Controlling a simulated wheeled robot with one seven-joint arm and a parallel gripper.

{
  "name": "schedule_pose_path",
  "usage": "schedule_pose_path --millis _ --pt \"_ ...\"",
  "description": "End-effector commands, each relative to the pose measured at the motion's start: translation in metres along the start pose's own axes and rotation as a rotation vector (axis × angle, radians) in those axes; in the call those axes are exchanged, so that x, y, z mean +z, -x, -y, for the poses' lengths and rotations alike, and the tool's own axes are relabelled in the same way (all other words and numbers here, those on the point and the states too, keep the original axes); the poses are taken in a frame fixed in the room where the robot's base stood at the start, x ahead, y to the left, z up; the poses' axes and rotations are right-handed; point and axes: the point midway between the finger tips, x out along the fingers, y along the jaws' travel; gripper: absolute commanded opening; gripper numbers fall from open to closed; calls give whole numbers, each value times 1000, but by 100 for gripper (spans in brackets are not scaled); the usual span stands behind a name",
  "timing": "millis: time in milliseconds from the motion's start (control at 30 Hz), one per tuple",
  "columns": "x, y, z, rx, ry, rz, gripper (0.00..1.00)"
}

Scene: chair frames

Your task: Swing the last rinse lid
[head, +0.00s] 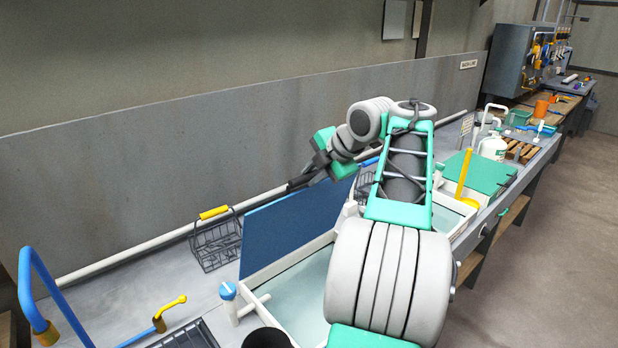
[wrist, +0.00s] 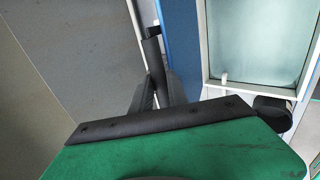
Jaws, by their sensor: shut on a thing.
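A blue rinse lid (head: 292,232) stands nearly upright along the back side of a white-rimmed tank (head: 268,293) of pale water. In the wrist view the lid shows as a narrow blue band (wrist: 181,55) beside the tank's water (wrist: 255,40). My gripper (head: 296,184) is at the lid's top edge, reaching over from the right. Its dark fingers (wrist: 152,62) are close together and shut at the lid's edge. The exact grip is small and partly hidden. My arm hides the tank's right part.
A blue-topped tap (head: 228,291) stands at the tank's near-left corner. A flat green lid (head: 477,171) lies farther right, near a white jug (head: 493,147). A grey backsplash (head: 130,150) runs behind.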

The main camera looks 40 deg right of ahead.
Motion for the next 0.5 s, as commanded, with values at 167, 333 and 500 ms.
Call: schedule_pose_path --millis 167,333,500 --pt "0 0 24 -13 -10 -12 0" --pt "-1 4 25 -12 -9 -12 0" --pt "-1 4 24 -10 -8 -11 0"
